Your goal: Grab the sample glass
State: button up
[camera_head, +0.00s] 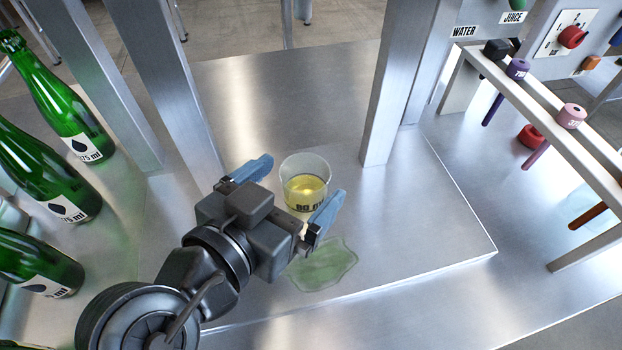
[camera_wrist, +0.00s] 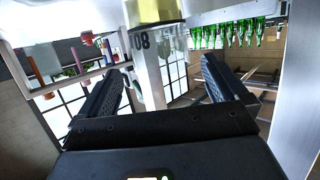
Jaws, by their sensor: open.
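The sample glass (camera_head: 306,176) is a clear cup with yellow liquid and dark lettering, upright on the metal surface in the head view. My gripper (camera_head: 291,190) is open, its two blue fingers spread on the left and right of the glass. The glass appears at or just beyond the fingertips, and I see no finger closed on it. In the wrist view, a yellow-filled vessel, apparently the glass (camera_wrist: 155,9), is cut off by the top edge, beyond the open dark fingers (camera_wrist: 161,66).
A green puddle (camera_head: 323,264) lies right of my wrist. Metal posts stand left (camera_head: 170,85) and right (camera_head: 395,90) behind the glass. Green bottles (camera_head: 62,105) stand at left. A rack (camera_head: 545,120) with coloured taps is at right. The surface behind the glass is clear.

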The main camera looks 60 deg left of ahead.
aim_at(317, 161)
jog(key=shift+p+x, duration=0.65)
jog(key=shift+x, duration=2.15)
jog(key=shift+s+a, duration=0.1)
jog(key=shift+c, duration=0.3)
jog(key=c, duration=1.2)
jog(key=shift+r, duration=0.2)
jog(key=shift+r, duration=1.15)
jog(key=w+d+r+b, duration=0.1)
jog(key=w+d+r, duration=0.2)
jog(key=d+r, duration=0.5)
jog(key=shift+d, duration=1.6)
